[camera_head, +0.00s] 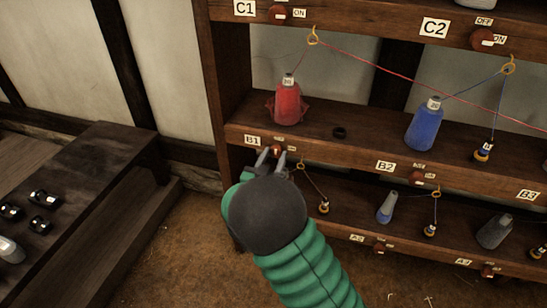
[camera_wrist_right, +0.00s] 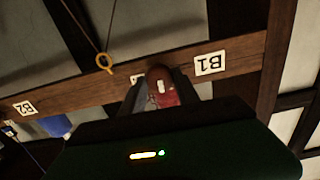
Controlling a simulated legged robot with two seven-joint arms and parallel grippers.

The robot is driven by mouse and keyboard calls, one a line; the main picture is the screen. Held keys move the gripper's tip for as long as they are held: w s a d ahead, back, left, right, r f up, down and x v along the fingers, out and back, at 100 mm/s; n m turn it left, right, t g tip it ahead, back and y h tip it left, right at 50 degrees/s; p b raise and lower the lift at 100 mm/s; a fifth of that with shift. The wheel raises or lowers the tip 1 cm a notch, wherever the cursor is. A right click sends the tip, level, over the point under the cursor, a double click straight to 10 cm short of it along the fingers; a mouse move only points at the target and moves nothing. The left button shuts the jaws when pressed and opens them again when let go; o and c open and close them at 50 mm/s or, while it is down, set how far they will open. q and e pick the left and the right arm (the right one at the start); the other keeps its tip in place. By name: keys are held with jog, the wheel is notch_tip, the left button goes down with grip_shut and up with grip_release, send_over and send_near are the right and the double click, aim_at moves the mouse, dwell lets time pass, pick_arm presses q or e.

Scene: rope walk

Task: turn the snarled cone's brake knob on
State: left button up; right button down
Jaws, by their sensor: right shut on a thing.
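The red cone (camera_head: 287,104) stands upright on the middle shelf above the B1 label (camera_head: 252,141). Red thread bulges out around its base, and a red line runs from its top to a brass ring (camera_head: 313,36). The dark red brake knob (camera_head: 276,149) of B1 sits on the shelf's front edge. My right gripper (camera_head: 272,156) is shut on this knob. In the right wrist view the knob (camera_wrist_right: 161,88), with a white mark, lies between the fingers (camera_wrist_right: 160,92). The small plates beside the knob are partly hidden or too small to read. My left gripper is not in view.
A blue cone (camera_head: 422,128) stands on the same shelf by B2 (camera_head: 385,166). Threads hang from brass rings nearby. A dark bench (camera_head: 85,185) with several small black items stands at left. The floor between is clear.

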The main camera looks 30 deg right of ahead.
jog(key=m+b, duration=0.2)
jog(key=m, duration=0.2)
jog(key=shift+f+m, duration=0.15)
jog(key=shift+m, duration=0.15)
jog(key=m+b, duration=0.2)
jog(key=m, duration=0.1)
jog(key=shift+m, duration=0.4)
jog(key=m+b, duration=0.4)
jog(key=shift+f, duration=0.15)
jog(key=m+b, duration=0.3)
jog(key=shift+r+m+b, duration=0.2)
jog(key=shift+m+b, duration=0.65)
jog(key=shift+m, duration=0.25)
